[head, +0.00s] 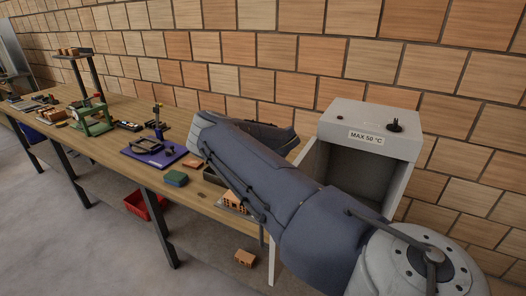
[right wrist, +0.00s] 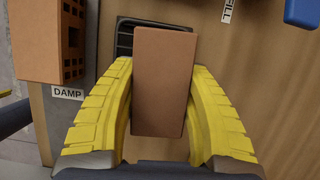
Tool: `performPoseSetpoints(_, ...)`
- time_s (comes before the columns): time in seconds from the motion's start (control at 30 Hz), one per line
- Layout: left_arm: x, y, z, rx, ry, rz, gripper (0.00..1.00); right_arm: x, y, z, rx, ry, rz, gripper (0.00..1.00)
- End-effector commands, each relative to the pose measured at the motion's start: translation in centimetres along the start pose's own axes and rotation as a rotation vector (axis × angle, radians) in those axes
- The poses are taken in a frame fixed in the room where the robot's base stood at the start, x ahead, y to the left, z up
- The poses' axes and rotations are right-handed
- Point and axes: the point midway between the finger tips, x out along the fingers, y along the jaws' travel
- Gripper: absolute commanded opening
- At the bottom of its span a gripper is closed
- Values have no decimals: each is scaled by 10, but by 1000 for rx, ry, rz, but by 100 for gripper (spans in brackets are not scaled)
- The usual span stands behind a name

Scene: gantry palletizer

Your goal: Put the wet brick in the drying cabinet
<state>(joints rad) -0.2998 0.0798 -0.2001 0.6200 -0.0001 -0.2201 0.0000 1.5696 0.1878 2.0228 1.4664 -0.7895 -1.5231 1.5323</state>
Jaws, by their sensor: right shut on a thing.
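My right gripper (right wrist: 162,75) shows in the right wrist view, its yellow fingers shut on the long sides of a plain reddish-brown brick (right wrist: 163,110). A black slotted tray (right wrist: 125,40) lies partly hidden beneath that brick; the height between them cannot be told. A perforated orange brick (right wrist: 45,40) lies at left beside a DAMP label (right wrist: 68,93); it also shows in the head view (head: 235,200). Which brick is wet is not clear. The grey drying cabinet (head: 402,143), marked MAX 50 °C, has an open front at right in the head view. My right arm hides the gripper there.
The wooden bench (head: 110,115) runs left along a brick wall. A red bin (head: 145,204) and another brick (head: 244,258) are lower down.

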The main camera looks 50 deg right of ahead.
Motion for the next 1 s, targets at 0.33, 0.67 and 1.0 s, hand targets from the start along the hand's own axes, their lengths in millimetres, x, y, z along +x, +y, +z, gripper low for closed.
performPoseSetpoints(0.33, 0, 0, 0, 0, 0, 0, 68, 1, 0, 0, 0, 0, 0, 68)
performPoseSetpoints(0.67, 0, 0, 0, 0, 0, 0, 68, -12, 0, 2, 1, -2, -1, 68)
performPoseSetpoints(1.0, 0, 0, 0, 0, 0, 0, 68, -71, 0, -2, 1, -3, -1, 68)
